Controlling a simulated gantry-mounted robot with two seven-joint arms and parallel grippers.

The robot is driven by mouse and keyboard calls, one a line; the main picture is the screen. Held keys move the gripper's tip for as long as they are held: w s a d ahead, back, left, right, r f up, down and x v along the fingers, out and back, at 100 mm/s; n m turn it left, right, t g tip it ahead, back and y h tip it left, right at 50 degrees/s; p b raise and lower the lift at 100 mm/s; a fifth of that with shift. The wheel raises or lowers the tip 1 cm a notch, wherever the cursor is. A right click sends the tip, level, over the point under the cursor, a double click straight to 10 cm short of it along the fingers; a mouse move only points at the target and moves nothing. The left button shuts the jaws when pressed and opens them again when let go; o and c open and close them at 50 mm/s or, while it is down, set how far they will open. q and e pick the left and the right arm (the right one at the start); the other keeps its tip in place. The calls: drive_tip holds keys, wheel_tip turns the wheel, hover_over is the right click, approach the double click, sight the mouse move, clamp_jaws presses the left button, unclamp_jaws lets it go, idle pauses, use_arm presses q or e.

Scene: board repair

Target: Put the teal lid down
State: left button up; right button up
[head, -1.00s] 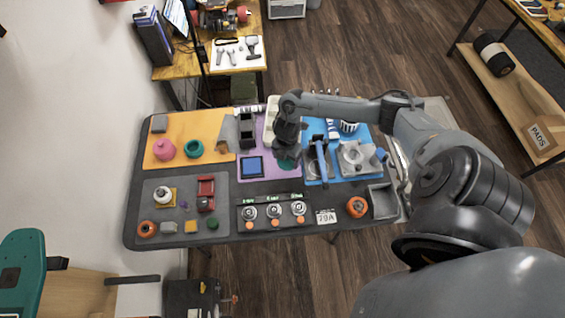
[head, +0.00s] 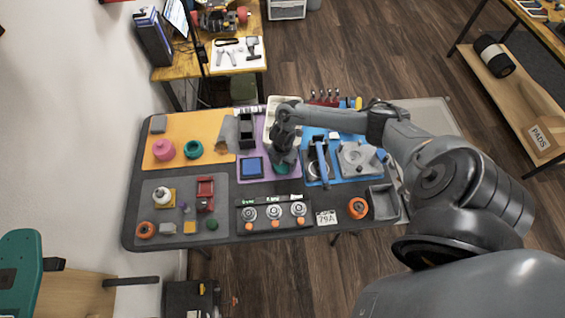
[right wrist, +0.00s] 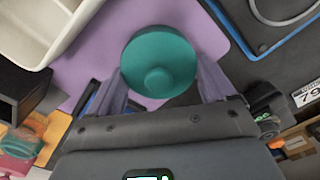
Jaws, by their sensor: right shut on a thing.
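The teal lid (right wrist: 158,58) is a round disc with a small knob, held between the two fingers of my right gripper (right wrist: 160,82) in the right wrist view. It is over the purple mat (right wrist: 90,62). In the head view only part of the lid (head: 283,170) shows below my right gripper (head: 284,158). I cannot tell whether the lid touches the mat. My left gripper is not in view.
A cream tray (right wrist: 48,25) lies beside the lid. On the purple mat are a blue square pad (head: 251,167) and a black bin (head: 246,130). A blue mat (head: 345,172) with a clamp-like tool is to the right. An orange mat (head: 178,126) is at left.

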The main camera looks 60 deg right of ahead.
drive_tip(key=shift+f, duration=0.15)
drive_tip(key=o, duration=0.9)
drive_tip(key=shift+c, duration=0.2)
